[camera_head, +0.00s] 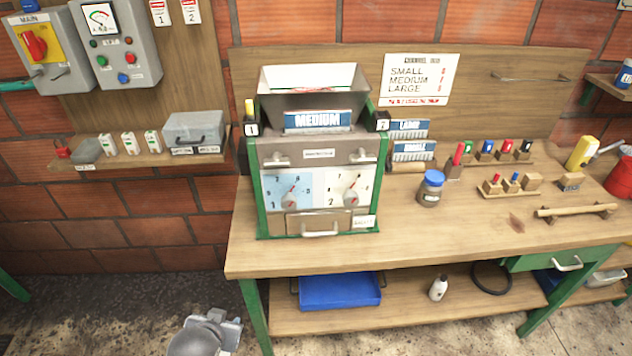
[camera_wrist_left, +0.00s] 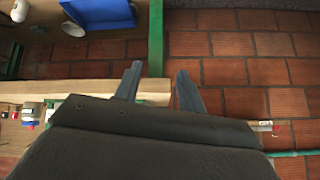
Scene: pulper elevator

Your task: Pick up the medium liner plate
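The medium liner plate (camera_head: 318,120) is a blue and white ribbed plate marked MEDIUM. It sits at the front of the grey hopper on the green-framed machine (camera_head: 318,185). Two similar plates, large (camera_head: 408,129) and small (camera_head: 413,151), stand in a holder just right of the machine. In the left wrist view my left gripper (camera_wrist_left: 159,82) has its two fingers apart with nothing between them. In the head view a grey part of my left arm shows at the bottom edge, well below and left of the machine. My right gripper is not in view.
The wooden bench (camera_head: 400,240) carries a blue-lidded jar (camera_head: 430,188) near the machine and several small blocks at right. A blue tray (camera_head: 340,291) lies on the lower shelf. A wall shelf (camera_head: 130,163) with a grey box (camera_head: 193,129) is at left.

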